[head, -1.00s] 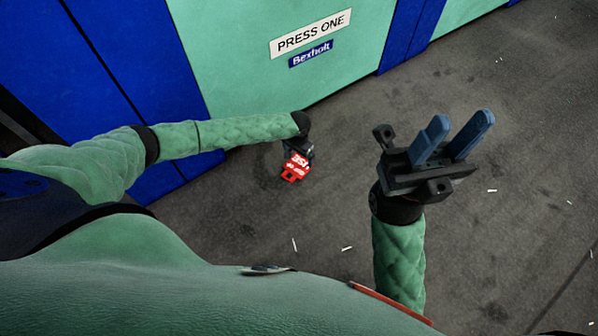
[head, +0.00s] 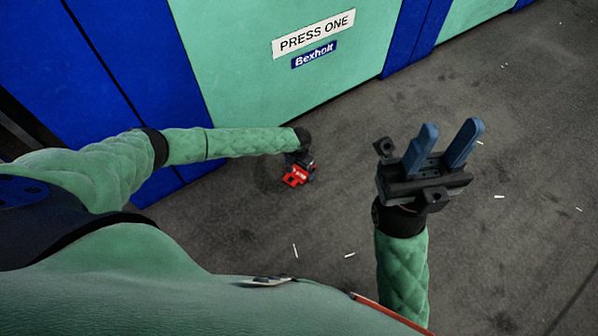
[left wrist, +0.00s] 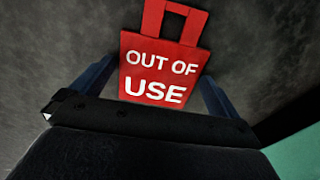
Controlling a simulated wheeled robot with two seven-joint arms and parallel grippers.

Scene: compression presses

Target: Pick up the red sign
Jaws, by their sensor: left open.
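The red sign (left wrist: 160,68) reads "OUT OF USE" in white and has a red loop handle at its top. In the left wrist view it lies between the two blue fingers of my left gripper (left wrist: 155,85), which are open on either side of it. In the head view the sign (head: 297,176) shows at the end of my left arm, low near the floor, partly hidden by the left gripper (head: 300,163). I cannot tell whether the fingers touch it. My right gripper (head: 443,146) is open and empty, with its blue fingers apart.
A green press panel (head: 270,85) with a "PRESS ONE" label (head: 314,34) and blue posts (head: 140,70) stands behind the left arm. The grey floor (head: 520,190) is mostly clear, with small white scraps. A red strip (head: 390,313) shows at the bottom.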

